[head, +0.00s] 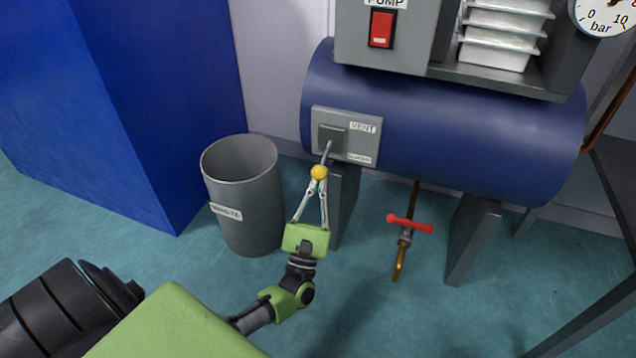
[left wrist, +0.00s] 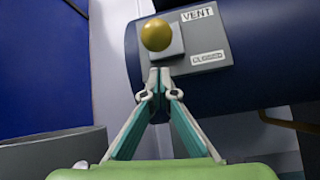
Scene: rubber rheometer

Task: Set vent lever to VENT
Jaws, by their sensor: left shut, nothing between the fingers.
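The vent lever is a thin grey rod with a yellow ball knob (head: 319,172), on a grey plate (head: 362,138) fixed to the blue tank. The plate has a VENT label (head: 363,127) at its upper right and a smaller, hard-to-read label (head: 359,159) below. In the head view the lever slants down from its mount, its knob below the lower label's level. My left gripper (head: 317,183) is shut and empty, its tips just under the knob. The left wrist view shows the knob (left wrist: 156,35) above the closed fingertips (left wrist: 161,75); contact is unclear. My right gripper is not in view.
A grey bin (head: 222,215) stands left of my left gripper, beside a blue cabinet (head: 130,100). A red-handled valve (head: 410,224) hangs under the blue tank (head: 480,125), between its grey legs. A red pump switch (head: 381,28) sits above the tank.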

